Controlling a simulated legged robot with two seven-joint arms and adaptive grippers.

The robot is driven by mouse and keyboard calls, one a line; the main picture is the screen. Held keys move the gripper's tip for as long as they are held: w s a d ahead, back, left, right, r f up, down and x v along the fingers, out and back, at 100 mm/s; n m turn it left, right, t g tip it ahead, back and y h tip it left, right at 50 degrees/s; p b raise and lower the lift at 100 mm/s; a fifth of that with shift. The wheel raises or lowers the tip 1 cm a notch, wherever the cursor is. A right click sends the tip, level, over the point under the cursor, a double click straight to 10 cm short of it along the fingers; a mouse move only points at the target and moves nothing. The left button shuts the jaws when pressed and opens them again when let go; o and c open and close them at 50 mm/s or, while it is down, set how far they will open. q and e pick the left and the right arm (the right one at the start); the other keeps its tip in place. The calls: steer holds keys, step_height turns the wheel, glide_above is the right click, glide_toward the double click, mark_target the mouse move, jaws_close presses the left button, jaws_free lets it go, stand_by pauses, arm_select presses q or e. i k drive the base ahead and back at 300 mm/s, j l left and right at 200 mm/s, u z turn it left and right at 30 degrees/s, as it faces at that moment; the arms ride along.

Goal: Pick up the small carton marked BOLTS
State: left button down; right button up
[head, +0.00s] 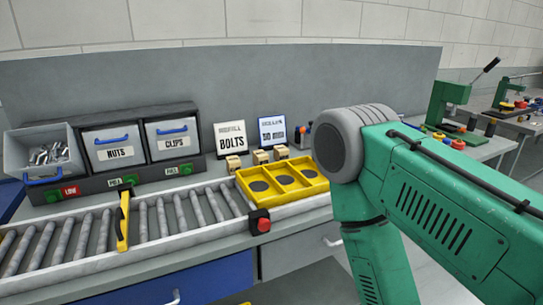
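Three small tan cartons stand in a row at the back of the bench behind the roller conveyor: a left one (233,163), a middle one (260,157) and a right one (281,152). Any print on them is too small to read, so I cannot tell which is marked BOLTS. A white sign (230,137) reading BOLTS stands behind the left carton. Neither of my grippers is in view. A large green arm, which looks like my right arm, fills the right of the view and hides part of the bench.
A yellow bar (123,220) crosses the rollers. Bins for NUTS (115,147) and CLIPS (172,134) stand left. A blue-edged sign (272,131) stands behind.

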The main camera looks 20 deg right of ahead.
mark_target(281, 154)
steer(key=l+z, duration=0.25)
steer(key=l, duration=0.45)
steer(key=i+l+z, duration=0.1)
steer(key=l+z, duration=0.2)
steer(key=l, duration=0.35)
